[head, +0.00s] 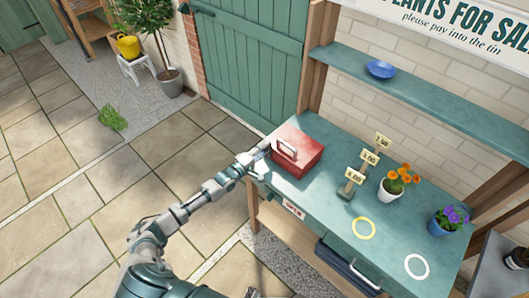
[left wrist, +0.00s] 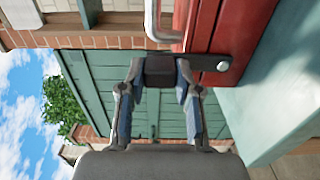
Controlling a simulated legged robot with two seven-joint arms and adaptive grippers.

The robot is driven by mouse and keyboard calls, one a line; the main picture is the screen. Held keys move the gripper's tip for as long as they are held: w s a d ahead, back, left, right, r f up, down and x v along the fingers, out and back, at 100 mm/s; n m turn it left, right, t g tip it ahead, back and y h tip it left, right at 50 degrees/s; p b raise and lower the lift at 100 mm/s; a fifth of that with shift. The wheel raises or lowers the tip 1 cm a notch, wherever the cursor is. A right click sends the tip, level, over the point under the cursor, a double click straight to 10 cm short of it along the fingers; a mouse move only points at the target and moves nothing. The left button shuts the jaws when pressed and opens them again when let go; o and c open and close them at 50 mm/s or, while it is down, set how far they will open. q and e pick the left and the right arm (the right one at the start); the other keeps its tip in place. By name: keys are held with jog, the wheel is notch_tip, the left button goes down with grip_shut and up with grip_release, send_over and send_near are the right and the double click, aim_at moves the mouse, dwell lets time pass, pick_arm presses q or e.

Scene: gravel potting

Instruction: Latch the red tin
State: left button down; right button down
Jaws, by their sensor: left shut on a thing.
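The red tin (head: 303,160) stands on the left end of the green bench, its lid looking closed, with a pale handle (head: 286,149) on top. In the left wrist view the tin (left wrist: 245,25) fills the upper right. A dark latch strap (left wrist: 208,62) is fixed to it by a round pale bolt and ends in a dark block. My left gripper (left wrist: 160,78) is shut on this block, beside the tin's wall. In the head view my left gripper (head: 262,153) is at the tin's left side, and the latch is too small to make out.
Price tags on a stand (head: 350,180), an orange-flowered pot (head: 391,191) and a purple-flowered pot (head: 437,228) stand right of the tin. Yellow (head: 363,237) and white rings (head: 416,276) mark the bench. A shelf (head: 420,92) with a blue bowl (head: 381,69) is above.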

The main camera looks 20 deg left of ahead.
pick_arm(q)
jog(key=shift+w+a+r, duration=0.1)
jog(key=shift+a+r, duration=0.1)
jog(key=c, duration=0.9)
grip_release()
jog(key=shift+o, duration=0.5)
jog(key=shift+w+f, duration=0.15)
jog(key=shift+f, duration=0.1)
jog(key=shift+a, duration=0.1)
jog(key=v, duration=1.2)
